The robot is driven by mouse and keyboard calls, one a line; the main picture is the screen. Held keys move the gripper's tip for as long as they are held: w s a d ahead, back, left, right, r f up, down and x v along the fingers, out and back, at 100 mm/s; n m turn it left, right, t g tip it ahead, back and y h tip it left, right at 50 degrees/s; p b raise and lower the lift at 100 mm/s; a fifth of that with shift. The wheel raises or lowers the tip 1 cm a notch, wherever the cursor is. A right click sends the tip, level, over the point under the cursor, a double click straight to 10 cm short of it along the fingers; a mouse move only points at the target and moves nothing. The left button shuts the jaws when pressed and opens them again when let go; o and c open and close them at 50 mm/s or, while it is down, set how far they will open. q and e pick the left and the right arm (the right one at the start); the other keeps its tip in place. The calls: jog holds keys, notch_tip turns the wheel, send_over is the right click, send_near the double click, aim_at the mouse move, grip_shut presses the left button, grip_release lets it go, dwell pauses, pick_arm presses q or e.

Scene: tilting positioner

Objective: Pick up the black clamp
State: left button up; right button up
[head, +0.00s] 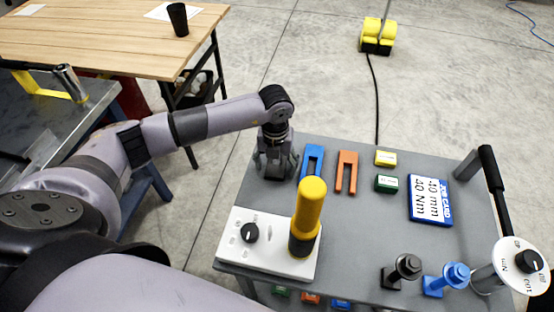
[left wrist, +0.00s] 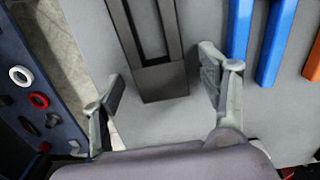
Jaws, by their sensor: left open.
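The black clamp (left wrist: 166,84) is a flat, dark, forked U shape lying on the grey table top in the left wrist view. Its closed end points toward my gripper and its two prongs run away past the picture's top edge. My left gripper (head: 274,166) is open above the table's far left corner in the head view and hides the clamp there. In the left wrist view its fingers (left wrist: 165,98) stand on either side of the clamp's closed end, with gaps on both sides. My right gripper is not in view.
A blue fork (head: 311,160) and an orange fork (head: 346,172) lie to the right. A yellow-topped cylinder (head: 310,205) stands on a white panel (head: 270,259) nearer me. Yellow (head: 386,158) and green (head: 386,184) blocks and a blue labelled box (head: 430,200) lie farther right.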

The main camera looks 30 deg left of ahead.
pick_arm(q)
jog(key=shift+c, duration=0.2)
jog(key=shift+w+r, duration=0.1)
grip_shut()
dwell(0.5)
